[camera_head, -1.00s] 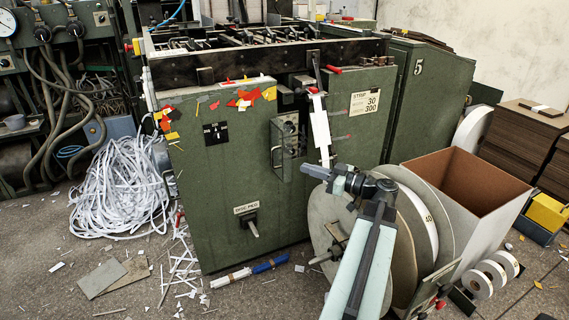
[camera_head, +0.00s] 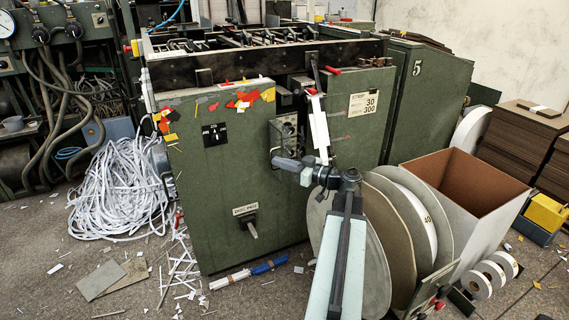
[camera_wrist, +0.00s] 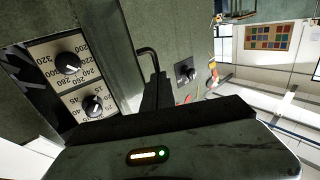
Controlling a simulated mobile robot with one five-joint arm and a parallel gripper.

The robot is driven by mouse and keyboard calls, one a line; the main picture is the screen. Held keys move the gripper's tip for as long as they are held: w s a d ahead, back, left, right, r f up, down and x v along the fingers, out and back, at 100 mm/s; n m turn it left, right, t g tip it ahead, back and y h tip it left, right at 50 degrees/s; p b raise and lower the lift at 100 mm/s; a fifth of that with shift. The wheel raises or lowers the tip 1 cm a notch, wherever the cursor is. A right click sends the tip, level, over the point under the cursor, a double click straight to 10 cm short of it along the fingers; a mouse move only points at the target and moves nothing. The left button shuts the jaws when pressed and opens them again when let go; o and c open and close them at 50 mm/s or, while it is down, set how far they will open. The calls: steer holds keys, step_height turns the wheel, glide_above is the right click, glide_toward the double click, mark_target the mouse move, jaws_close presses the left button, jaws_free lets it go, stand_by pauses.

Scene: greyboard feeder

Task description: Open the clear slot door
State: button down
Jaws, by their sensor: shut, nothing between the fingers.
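The clear slot door (camera_head: 284,132) is a small see-through panel on the green machine's front, over a recess with dials. I cannot tell whether it is fully closed. Its dark bar handle shows in the wrist view (camera_wrist: 149,58), beside the dial panel (camera_wrist: 72,77) with two black knobs. My gripper (camera_head: 277,162) is shut and empty, pointing left in front of the door's lower part. It overlaps the handle's lower end in the head view; I cannot tell whether they touch.
The green machine cabinet (camera_head: 220,210) stands behind my gripper. Large grey reel discs (camera_head: 395,235) and an open box (camera_head: 475,190) are at the right. Paper strips (camera_head: 110,195) pile up at the left.

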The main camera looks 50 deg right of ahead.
steer(key=shift+a, duration=0.1)
steer(key=w+a, duration=0.3)
steer(key=shift+w+a, duration=0.1)
steer(key=shift+w, duration=0.25)
steer(key=shift+s, duration=0.1)
